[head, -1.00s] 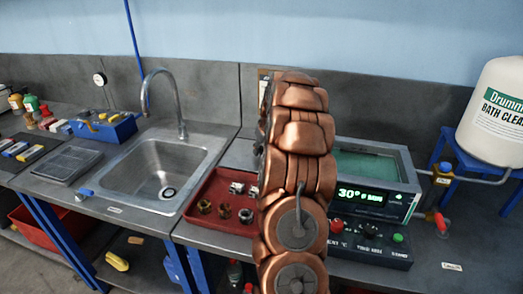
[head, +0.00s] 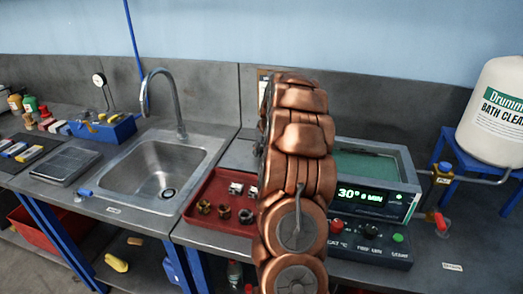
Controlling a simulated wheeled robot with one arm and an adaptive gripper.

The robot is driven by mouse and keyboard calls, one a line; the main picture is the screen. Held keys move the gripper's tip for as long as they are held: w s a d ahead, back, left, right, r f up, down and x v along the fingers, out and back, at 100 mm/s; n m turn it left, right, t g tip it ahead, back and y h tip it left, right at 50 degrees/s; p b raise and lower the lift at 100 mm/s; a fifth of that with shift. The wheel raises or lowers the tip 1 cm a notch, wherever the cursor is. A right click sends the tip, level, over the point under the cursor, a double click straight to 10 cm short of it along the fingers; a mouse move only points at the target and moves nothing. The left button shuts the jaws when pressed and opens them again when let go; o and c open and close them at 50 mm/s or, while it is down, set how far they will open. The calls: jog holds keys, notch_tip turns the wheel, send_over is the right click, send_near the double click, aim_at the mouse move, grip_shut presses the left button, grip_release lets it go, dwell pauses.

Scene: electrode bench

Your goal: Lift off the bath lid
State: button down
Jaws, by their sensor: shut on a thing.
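The bath (head: 408,205) is a steel box right of centre, with a lit green display reading 30° and 8 MIN. Inside its rim shows a flat teal surface (head: 372,166). I cannot tell whether this is liquid or something clear over it. No separate lid can be made out. My copper-coloured arm stands in front of the bath's left side and hides that part. My gripper is not visible in this view, so what it holds is not shown.
A red tray (head: 190,214) with several small metal parts lies left of my arm. Further left are a sink (head: 150,178) with a tall tap and a blue rack (head: 105,132). A white drum (head: 495,112) on a blue stand (head: 505,178) and a red-handled valve (head: 440,222) are at right.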

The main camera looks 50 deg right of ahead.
jog(key=shift+f+b, duration=0.35)
jog(key=shift+f, duration=0.15)
dwell(0.6)
jog(key=shift+c, duration=1.1)
grip_release()
jog(key=shift+r, duration=3.5)
